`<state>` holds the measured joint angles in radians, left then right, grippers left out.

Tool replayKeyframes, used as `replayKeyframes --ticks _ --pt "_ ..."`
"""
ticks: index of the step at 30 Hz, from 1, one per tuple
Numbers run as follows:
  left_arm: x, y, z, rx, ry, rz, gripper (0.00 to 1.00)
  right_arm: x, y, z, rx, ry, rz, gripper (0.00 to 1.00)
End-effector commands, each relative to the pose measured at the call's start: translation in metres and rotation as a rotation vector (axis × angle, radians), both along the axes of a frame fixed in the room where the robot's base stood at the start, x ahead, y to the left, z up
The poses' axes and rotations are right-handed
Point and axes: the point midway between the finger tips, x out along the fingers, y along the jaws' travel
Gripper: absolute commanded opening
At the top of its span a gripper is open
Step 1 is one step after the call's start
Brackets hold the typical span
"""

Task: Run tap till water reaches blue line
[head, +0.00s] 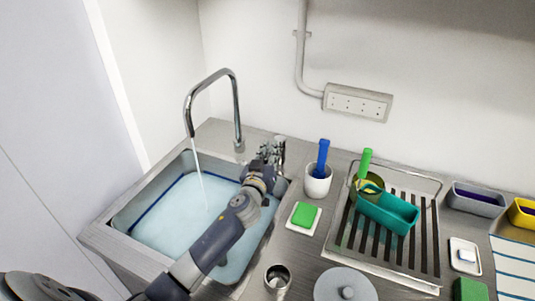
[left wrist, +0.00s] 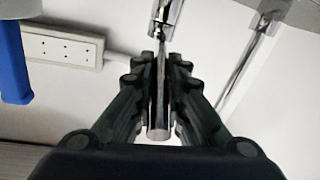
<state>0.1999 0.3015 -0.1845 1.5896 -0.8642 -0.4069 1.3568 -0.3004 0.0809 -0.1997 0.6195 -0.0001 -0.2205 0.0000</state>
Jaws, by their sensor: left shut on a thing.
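The tap (head: 236,110) has a tall curved spout, and a thin stream of water (head: 200,180) runs from it into the sink (head: 112,232). Pale blue water (head: 180,215) covers the sink bottom. A dark blue line (head: 150,199) shows on the sink's left inner wall, just above or at the water's edge; I cannot tell the exact gap. My left gripper (head: 272,150) is at the tap's base, right of the spout. In the left wrist view its fingers are shut on the metal tap lever (left wrist: 158,115). My right gripper is not in view.
Right of the sink are a green sponge (head: 306,214) on a white dish, a white cup (head: 318,183) with a blue-handled tool, a metal cup (head: 277,278) and a round lid (head: 345,287). A drying rack (head: 424,245) holds a teal scoop (head: 388,212). A socket strip (head: 357,102) is on the wall.

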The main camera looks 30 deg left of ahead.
Motion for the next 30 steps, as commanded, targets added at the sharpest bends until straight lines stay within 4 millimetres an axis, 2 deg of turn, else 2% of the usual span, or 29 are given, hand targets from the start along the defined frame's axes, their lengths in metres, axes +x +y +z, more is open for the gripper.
replayKeyframes --ticks 3,9,23,24,25,26,30 --pt "0.002 -0.008 -0.004 -0.007 -0.005 0.061 0.00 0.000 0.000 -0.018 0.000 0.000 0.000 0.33" --pt "0.003 -0.014 -0.002 -0.004 -0.004 0.139 0.00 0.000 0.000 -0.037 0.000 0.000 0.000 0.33" --pt "0.003 -0.015 0.002 -0.001 0.002 0.167 0.00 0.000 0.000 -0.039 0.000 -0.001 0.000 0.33" --pt "0.003 -0.015 0.002 -0.001 0.002 0.167 0.21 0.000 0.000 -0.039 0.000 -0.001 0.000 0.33" --pt "0.003 -0.015 0.002 -0.001 0.002 0.167 0.28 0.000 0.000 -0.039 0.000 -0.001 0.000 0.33" --pt "0.003 -0.015 0.002 -0.001 0.002 0.167 0.31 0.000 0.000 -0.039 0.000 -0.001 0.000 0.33" --pt "0.003 -0.015 0.001 -0.001 0.003 0.167 0.31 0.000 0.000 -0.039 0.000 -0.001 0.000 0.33"
